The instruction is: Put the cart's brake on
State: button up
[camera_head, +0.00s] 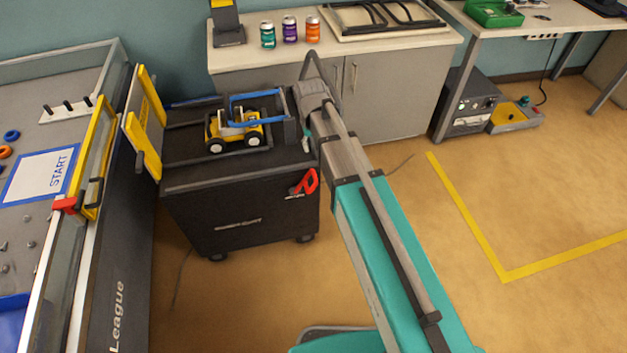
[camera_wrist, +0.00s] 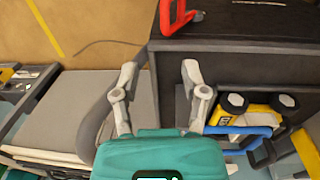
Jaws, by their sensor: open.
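The black cart (camera_head: 240,218) stands in the middle left of the head view, on casters. A red brake lever (camera_head: 307,182) sits on its front at the upper right corner, above a small pale label, and slants up to the right. In the wrist view the red lever (camera_wrist: 178,14) is at the top, on the cart's dark side (camera_wrist: 235,42). My gripper (camera_wrist: 159,70) is open, with nothing between its fingers, and apart from the lever. In the head view my gripper (camera_head: 306,144), partly hidden by my arm, is at the cart's right edge, above the lever.
A yellow toy robot (camera_head: 237,133) with a blue bar sits on the cart top. A grey cabinet (camera_head: 390,95) with several cans stands behind. A game table (camera_head: 30,140) is at the left. Open floor (camera_head: 470,270) lies at the right.

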aim_at(314, 174)
jog(key=shift+w+a+f, duration=0.15)
jog(key=shift+a+f, duration=0.05)
jog(key=shift+a, duration=0.3)
jog(key=shift+f, duration=0.2)
jog(key=f+b, duration=0.9)
jog(key=d+f+b, duration=0.1)
jog(key=f+b, duration=0.3)
jog(key=shift+w+f+b, duration=0.15)
jog(key=shift+f+b, duration=0.05)
jog(key=shift+b, duration=0.2)
dwell(0.4)
grip_shut()
dwell(0.3)
